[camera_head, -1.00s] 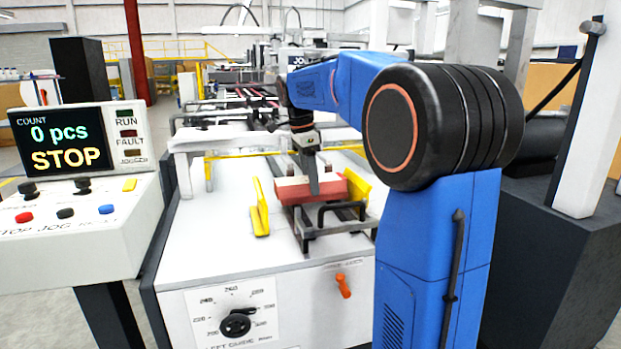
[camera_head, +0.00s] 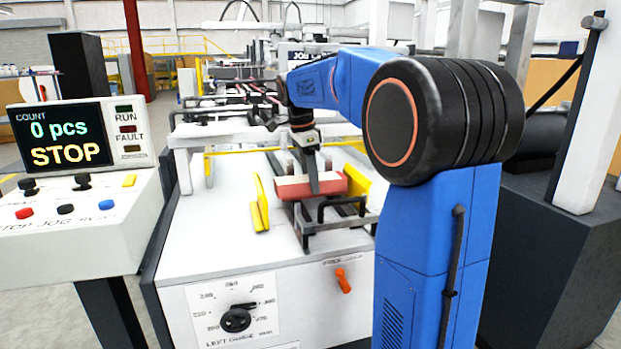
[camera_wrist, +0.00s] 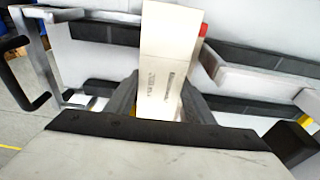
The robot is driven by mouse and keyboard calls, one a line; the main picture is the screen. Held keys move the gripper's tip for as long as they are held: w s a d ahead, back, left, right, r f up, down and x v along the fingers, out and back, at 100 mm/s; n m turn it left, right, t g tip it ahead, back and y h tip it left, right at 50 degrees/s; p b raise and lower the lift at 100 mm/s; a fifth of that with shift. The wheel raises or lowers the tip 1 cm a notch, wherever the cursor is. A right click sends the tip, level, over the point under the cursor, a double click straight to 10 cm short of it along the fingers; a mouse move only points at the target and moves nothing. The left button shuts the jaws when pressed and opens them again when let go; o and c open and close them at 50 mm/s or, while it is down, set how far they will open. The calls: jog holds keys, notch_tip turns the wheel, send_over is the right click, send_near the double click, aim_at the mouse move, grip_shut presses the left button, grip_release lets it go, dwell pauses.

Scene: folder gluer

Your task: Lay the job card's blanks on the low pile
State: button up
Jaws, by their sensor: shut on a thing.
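My gripper (camera_head: 313,185) is over the feeder of the machine, its fingers pointing down. It is shut on a bundle of blanks (camera_head: 290,188) with a red front and a pale top edge. In the wrist view the pale blanks (camera_wrist: 165,55) stand out between my fingers (camera_wrist: 158,100), with small print on their face. The bundle is between two yellow guides, the left (camera_head: 260,203) and the right (camera_head: 356,184), above a dark feeder frame (camera_head: 340,224). A low pile under it cannot be made out, nor whether the bundle touches the frame. No job card is readable.
A control panel (camera_head: 78,215) stands at left, its screen (camera_head: 66,139) reading 0 pcs and STOP. The white machine top (camera_head: 215,235) is clear left of the guides. An orange lever (camera_head: 343,281) and a dial (camera_head: 236,319) are on the front.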

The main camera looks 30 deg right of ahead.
jog(key=o, duration=1.5)
jog(key=shift+c, duration=0.2)
notch_tip(320, 180, up, 17)
jog(key=a, duration=0.2)
jog(key=shift+w+a, duration=0.25)
jog(key=shift+w, duration=0.15)
jog(key=shift+s, duration=0.15)
